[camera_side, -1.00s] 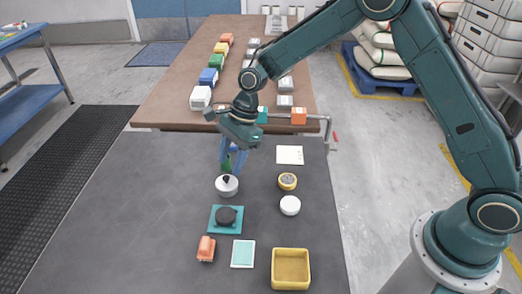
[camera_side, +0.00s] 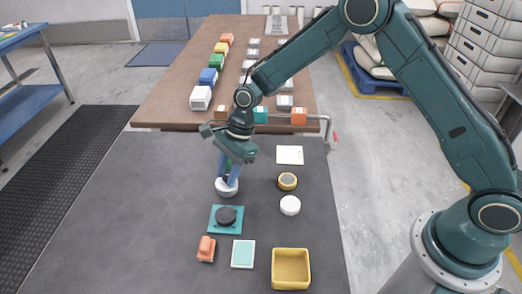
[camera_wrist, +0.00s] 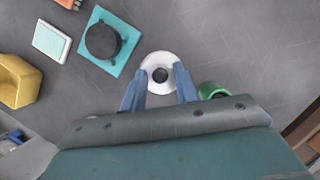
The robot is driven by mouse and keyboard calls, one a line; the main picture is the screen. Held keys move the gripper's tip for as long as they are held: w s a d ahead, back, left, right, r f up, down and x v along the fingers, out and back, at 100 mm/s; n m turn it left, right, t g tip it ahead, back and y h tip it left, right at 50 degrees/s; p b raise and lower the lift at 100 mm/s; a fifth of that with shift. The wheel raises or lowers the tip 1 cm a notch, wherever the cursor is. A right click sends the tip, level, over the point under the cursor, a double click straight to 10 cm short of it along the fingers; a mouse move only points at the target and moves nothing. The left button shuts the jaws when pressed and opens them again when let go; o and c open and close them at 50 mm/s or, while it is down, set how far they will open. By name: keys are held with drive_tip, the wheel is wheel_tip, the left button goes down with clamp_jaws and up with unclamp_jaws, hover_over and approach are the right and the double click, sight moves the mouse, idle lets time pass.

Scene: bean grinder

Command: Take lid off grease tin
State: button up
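A white round tin (camera_side: 227,190) with a dark knob on top stands on the dark mat. I take it for the grease tin with its lid on. It also shows in the wrist view (camera_wrist: 160,60). My gripper (camera_side: 228,181) points down over it. In the wrist view, the two blue fingers of my gripper (camera_wrist: 161,77) are apart, one on each side of the dark knob (camera_wrist: 160,75). I cannot tell whether either finger touches the knob. The fingers hide part of the tin in the side view.
A teal plate (camera_side: 214,229) with a black disc is in front of the tin. A green cup (camera_wrist: 213,89) is close beside my gripper. The mat's left side is clear.

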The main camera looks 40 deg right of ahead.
clamp_jaws()
drive_tip(key=shift+r, duration=0.1)
wheel_tip(320, 180, up, 20)
idle(0.7)
idle(0.5)
